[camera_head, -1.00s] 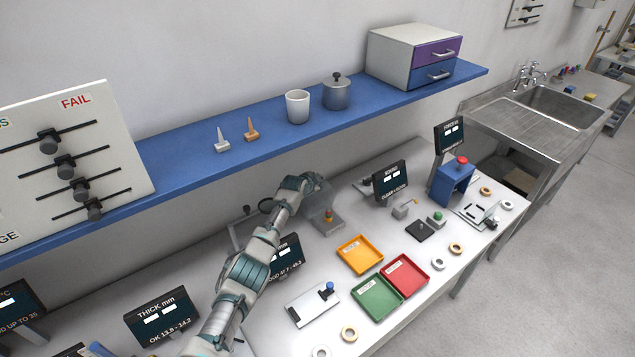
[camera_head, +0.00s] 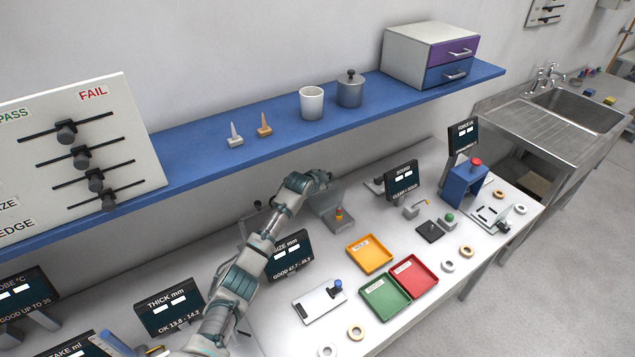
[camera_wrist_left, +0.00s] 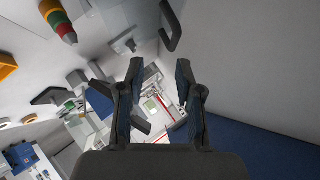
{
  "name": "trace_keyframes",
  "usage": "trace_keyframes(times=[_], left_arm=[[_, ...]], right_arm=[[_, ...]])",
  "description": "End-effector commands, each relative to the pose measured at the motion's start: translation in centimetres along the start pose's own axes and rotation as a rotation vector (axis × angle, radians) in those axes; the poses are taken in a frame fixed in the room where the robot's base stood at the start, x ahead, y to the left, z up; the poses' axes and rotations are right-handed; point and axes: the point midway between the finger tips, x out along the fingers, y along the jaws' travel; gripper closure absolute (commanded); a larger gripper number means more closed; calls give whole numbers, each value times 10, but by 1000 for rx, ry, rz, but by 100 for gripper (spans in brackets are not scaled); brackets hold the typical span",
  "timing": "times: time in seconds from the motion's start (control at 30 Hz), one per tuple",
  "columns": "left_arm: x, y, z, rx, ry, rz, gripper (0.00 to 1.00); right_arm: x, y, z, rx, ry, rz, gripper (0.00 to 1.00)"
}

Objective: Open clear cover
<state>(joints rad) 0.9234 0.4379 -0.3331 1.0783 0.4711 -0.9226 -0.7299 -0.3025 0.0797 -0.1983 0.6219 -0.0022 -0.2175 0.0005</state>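My left gripper (camera_head: 320,178) reaches over the back of the bench, below the blue shelf. In the left wrist view its two dark fingers (camera_wrist_left: 162,95) are apart with nothing between them. A faint see-through cover (camera_head: 336,192) seems to stand beside the gripper, around a small fixture with an orange and green stack (camera_head: 339,213); its outline is hard to make out. In the wrist view the striped stack (camera_wrist_left: 60,22) is at the upper left. A dark curved handle (camera_wrist_left: 171,26) lies just beyond the fingertips, apart from them. My right gripper is not in view.
The blue shelf (camera_head: 215,146) runs above the arm and holds a white cup (camera_head: 311,102), a lidded pot and a drawer box. Orange (camera_head: 369,253), red (camera_head: 414,276) and green (camera_head: 384,297) trays lie in front. Small display screens (camera_head: 291,254) stand near my arm.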

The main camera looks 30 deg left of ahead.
Motion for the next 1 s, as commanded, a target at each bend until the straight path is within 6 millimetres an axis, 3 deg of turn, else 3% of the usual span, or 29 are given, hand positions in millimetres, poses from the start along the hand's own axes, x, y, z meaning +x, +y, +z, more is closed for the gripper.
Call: trace_keyframes(times=[0.2,0.4,0.77,0.83,1.0], left_arm=[[-36,0,1,2,0,0,65],[-57,1,1,0,-1,2,65],[-61,1,2,-1,-2,3,65],[-61,1,2,-1,-2,3,80],[-61,2,0,0,-2,3,80]], right_arm=[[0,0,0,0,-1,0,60],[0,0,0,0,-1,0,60],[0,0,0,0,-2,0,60],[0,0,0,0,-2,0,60],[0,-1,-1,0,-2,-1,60]])
